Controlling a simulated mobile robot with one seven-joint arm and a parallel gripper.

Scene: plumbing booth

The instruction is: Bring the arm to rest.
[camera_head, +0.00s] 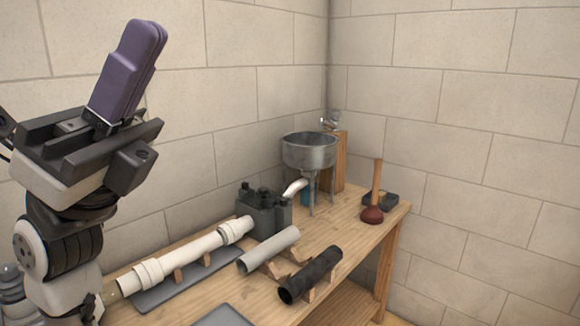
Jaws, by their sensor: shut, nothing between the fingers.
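My gripper (143,52) is at the upper left of the head view, raised above the bench and pointing up with a slight lean to the right. Its two purple fingers lie together, shut with nothing between them. My arm's wrist and links stand upright below it at the left edge. The gripper is apart from everything on the bench. The lower arm is partly cut off by the frame.
A wooden bench (345,222) runs along the wall. On it are a white pipe (190,250), a grey pipe (268,250), a black pipe (311,273), a dark pump-like box (265,210), a metal basin (310,155) and a plunger (373,205). The air above the bench's front is clear.

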